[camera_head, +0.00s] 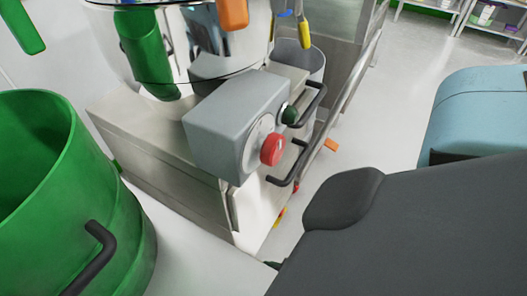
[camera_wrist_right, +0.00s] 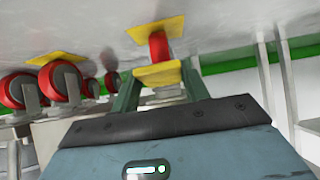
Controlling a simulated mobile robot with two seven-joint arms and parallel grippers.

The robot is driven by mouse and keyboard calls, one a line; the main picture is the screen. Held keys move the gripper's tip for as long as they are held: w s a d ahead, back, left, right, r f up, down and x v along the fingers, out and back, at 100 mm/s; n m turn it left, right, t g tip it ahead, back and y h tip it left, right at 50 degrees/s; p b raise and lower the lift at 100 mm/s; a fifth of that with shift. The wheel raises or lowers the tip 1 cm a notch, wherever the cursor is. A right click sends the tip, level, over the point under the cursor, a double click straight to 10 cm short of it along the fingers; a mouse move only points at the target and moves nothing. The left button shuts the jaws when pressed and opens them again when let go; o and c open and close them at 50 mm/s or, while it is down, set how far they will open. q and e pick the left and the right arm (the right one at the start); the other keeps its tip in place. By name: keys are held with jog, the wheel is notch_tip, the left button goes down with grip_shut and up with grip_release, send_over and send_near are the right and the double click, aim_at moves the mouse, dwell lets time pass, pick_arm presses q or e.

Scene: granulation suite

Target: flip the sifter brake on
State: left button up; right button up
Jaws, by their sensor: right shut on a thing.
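In the right wrist view, my right gripper (camera_wrist_right: 160,82) has its green fingers shut on a part with a red middle (camera_wrist_right: 158,45) and yellow ends, which I take to be the sifter brake. The yellow end between the fingers is partly covered. The other yellow end (camera_wrist_right: 155,28) lies against the pale surface beyond. In the head view, a small yellow and red part (camera_head: 280,215) shows low beside the steel machine (camera_head: 160,150), which looks like the sifter. My dark arm hides most of the right gripper there. My left gripper is not in view.
A grey control box (camera_head: 230,115) with a red knob (camera_head: 272,149) and black handles (camera_head: 290,165) juts from the machine. A green drum (camera_head: 110,205) stands at the left. In the wrist view, several red caster wheels (camera_wrist_right: 62,82) show at the left.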

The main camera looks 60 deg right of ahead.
jog(key=shift+f+t+b, duration=0.25)
jog(key=shift+t+b, duration=0.25)
jog(key=shift+b, duration=0.3)
jog(key=o, duration=1)
jog(key=shift+s, duration=0.1)
jog(key=p+v, duration=0.4)
jog(key=v, duration=0.3)
jog(key=shift+s+r, duration=0.25)
jog(key=shift+s, duration=0.05)
